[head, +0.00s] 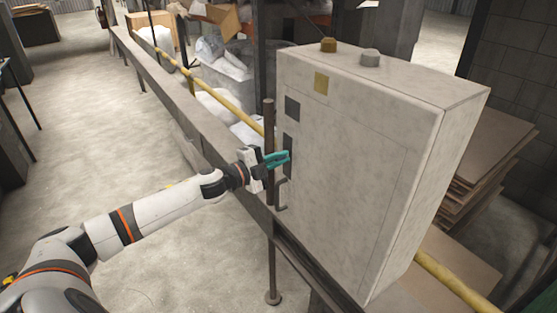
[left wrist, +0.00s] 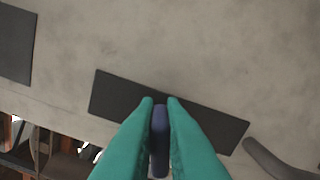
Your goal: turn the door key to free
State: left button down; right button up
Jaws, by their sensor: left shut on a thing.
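My left gripper (head: 278,160) reaches in from the left to the door of a pale grey cabinet (head: 370,150). Its teal fingers are shut on a dark blue key (left wrist: 160,140), which shows between the fingertips in the left wrist view. The fingertips are in front of a long dark plate (head: 287,142) on the door; the plate also shows in the left wrist view (left wrist: 110,93). In the head view the fingers hide the key. The key's inner end and any keyhole cannot be made out. My right gripper is out of view.
A dark bent handle (head: 281,194) sits on the door just below the gripper. A dark square plate (head: 292,106) and a yellow one (head: 321,82) are above. A dark upright post (head: 269,130) stands beside the cabinet. The floor at the left is open.

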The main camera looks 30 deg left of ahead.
pick_arm(q)
jog(key=shift+f+m+b, duration=0.2)
jog(key=shift+m+b, duration=0.3)
jog(key=shift+m, duration=1.4)
jog(key=c, duration=1.5)
grip_release()
jog(key=shift+s+a+f+b, duration=0.15)
jog(key=shift+s+a+b, duration=0.15)
jog(key=shift+s, duration=0.25)
jog(key=shift+b+v, duration=0.65)
jog(key=shift+v, duration=4.75)
jog(key=shift+d, duration=0.1)
